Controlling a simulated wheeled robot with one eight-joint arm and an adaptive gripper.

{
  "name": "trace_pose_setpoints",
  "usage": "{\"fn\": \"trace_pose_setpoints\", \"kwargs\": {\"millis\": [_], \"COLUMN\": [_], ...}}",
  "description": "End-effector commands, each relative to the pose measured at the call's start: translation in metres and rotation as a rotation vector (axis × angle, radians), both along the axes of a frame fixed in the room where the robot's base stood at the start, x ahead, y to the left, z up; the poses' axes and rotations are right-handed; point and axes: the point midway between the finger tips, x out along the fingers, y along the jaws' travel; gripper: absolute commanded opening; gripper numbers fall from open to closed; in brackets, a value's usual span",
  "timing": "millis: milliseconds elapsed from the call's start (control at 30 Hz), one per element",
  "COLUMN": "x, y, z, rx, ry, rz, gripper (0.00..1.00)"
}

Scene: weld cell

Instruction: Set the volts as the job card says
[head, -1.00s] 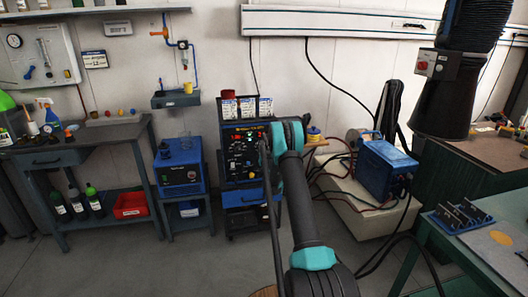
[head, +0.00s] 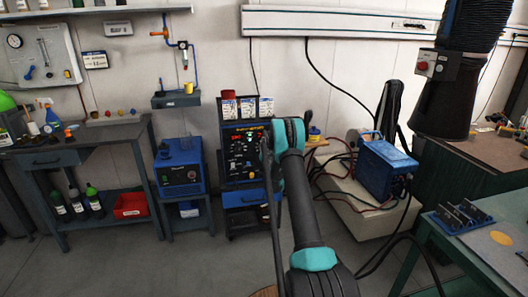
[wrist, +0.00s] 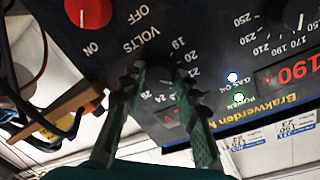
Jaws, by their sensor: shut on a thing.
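The blue and black welder (head: 236,178) stands against the wall in the head view, its front panel partly behind my arm. In the wrist view its panel (wrist: 210,25) appears upside down. The VOLTS dial, with printed numbers around 19 to 24, lies at my fingertips. My gripper (wrist: 158,78) is shut on the dark volts knob (wrist: 158,72). The fingers hide most of the knob, and its pointer cannot be read. Job cards (head: 247,107) stand on top of the welder; they also show in the wrist view (wrist: 240,150), their text too small to read surely.
A red on/off knob (wrist: 88,12) sits beside the volts dial. A red display (wrist: 297,70) reads about 190. A smaller blue machine (head: 180,172) stands left of the welder. A blue unit (head: 385,165) and cables lie to the right. The floor in front is clear.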

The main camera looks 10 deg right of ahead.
Motion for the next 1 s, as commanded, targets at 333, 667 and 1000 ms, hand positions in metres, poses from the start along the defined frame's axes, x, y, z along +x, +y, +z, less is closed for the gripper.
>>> {"fn": "trace_pose_setpoints", "kwargs": {"millis": [333,667,1000], "x": [-0.0005,-0.0005,-0.0005], "y": [-0.0013,-0.0018,-0.0019], "z": [0.0009,0.0021,0.0025], "rx": [0.33,0.619,0.81], "ry": [0.001,0.0,0.001], "rz": [-0.001,-0.001,-0.001], "gripper": [0.02,0.02,0.02]}}
